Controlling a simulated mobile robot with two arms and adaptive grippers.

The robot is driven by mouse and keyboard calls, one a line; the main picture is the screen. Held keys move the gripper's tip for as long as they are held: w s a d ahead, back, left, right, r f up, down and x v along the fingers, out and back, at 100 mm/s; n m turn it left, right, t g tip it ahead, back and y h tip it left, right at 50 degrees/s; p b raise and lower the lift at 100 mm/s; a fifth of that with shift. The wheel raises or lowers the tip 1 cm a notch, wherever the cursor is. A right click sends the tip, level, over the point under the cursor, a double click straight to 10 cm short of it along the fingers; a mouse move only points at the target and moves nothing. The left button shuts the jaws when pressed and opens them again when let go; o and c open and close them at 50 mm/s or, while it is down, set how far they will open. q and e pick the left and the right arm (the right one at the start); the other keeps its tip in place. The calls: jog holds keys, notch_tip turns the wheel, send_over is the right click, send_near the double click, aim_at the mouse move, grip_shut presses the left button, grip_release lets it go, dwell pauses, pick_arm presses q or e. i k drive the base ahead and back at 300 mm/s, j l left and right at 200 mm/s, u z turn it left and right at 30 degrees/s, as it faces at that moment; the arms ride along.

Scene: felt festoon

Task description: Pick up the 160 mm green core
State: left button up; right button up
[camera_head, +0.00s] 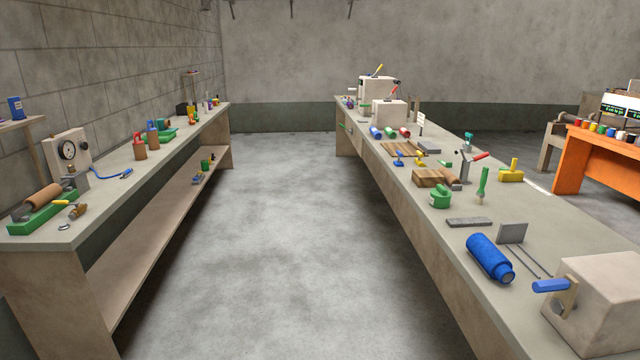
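I cannot tell for sure which thing is the 160 mm green core. A small green roll (389,132) lies on the right bench (395,175), far along it, between a blue roll (375,132) and a red roll (404,132). A squat green pot-like piece (440,198) stands nearer on the same bench. A small green piece (205,164) is on the lower shelf of the left bench. No size marking is readable. Neither of my grippers is in view.
A large blue roll (489,257) and a beige box with a blue handle (600,300) occupy the near right bench. The grey floor (270,240) between the benches is clear. An orange table (590,160) stands far right.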

aim_at(391, 133)
jog(key=i, duration=2.05)
jog(key=i+j+z, duration=0.15)
jog(key=i+z, duration=0.25)
jog(key=i, duration=0.25)
jog(key=i+j+z, duration=0.35)
jog(key=i, duration=0.3)
jog(key=i+j+z, duration=0.8)
jog(key=i+j, duration=0.25)
jog(key=j, duration=0.15)
jog(key=i+j, duration=0.25)
jog(key=j, duration=0.15)
jog(key=i+j, duration=0.25)
jog(key=j, duration=0.15)
